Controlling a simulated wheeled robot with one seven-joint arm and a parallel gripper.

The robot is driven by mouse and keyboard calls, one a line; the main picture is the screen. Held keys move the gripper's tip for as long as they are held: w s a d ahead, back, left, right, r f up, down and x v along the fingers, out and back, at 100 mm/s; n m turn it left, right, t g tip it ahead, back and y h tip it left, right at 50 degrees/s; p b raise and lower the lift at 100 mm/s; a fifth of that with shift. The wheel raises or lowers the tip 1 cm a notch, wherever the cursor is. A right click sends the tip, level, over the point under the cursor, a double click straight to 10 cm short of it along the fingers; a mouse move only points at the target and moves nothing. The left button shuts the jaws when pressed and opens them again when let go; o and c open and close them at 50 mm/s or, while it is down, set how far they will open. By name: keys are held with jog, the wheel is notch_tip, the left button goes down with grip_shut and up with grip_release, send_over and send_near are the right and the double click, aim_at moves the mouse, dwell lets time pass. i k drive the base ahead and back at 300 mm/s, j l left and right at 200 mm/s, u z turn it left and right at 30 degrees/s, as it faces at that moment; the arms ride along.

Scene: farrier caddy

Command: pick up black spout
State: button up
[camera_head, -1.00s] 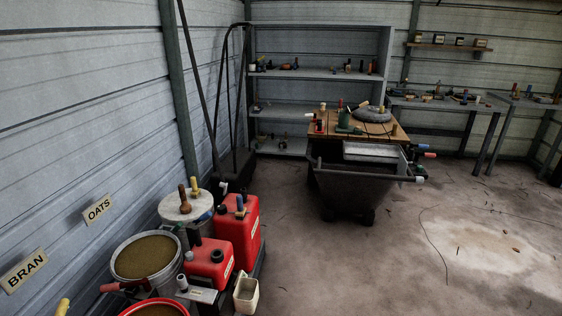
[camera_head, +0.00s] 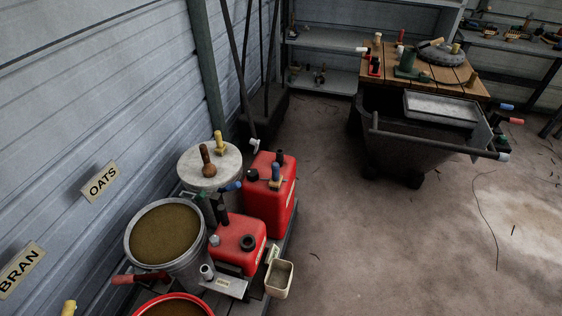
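A small red can (camera_head: 240,240) stands among the containers at lower left, with a round black cap (camera_head: 248,243) on its top. A dark upright piece (camera_head: 223,212) rises at the back of this can and looks like a black spout. A taller red can (camera_head: 276,200) stands behind it. It carries a black cap (camera_head: 252,175), a short black upright piece (camera_head: 279,157) and a blue-topped piece (camera_head: 276,174). I cannot tell for certain which black piece is the spout. My gripper is not in view.
A grey bucket of feed (camera_head: 190,269), a lidded pale drum (camera_head: 212,185), a red-rimmed bucket (camera_head: 205,303) and a cream scoop (camera_head: 279,292) crowd round the cans. The floor (camera_head: 370,250) between is mostly clear.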

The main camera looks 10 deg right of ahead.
aim_at(280, 153)
jog(key=i+l, duration=0.1)
jog(key=i+l+u, duration=0.1)
jog(key=u, duration=0.45)
jog(key=i+l+u, duration=0.25)
jog(key=l+u, duration=0.25)
jog(key=l, duration=0.2)
jog(key=i+l+u, duration=0.25)
jog(key=l, duration=0.15)
jog(key=i+l, duration=0.1)
jog(key=l, duration=0.25)
jog(key=i+l, duration=0.1)
jog(key=l, duration=0.25)
jog(key=i+l, duration=0.15)
jog(key=l, duration=0.2)
jog(key=i+l, duration=0.1)
jog(key=l, duration=0.3)
jog(key=i+l+u, duration=0.1)
jog(key=l, duration=0.25)
jog(key=i, duration=0.25)
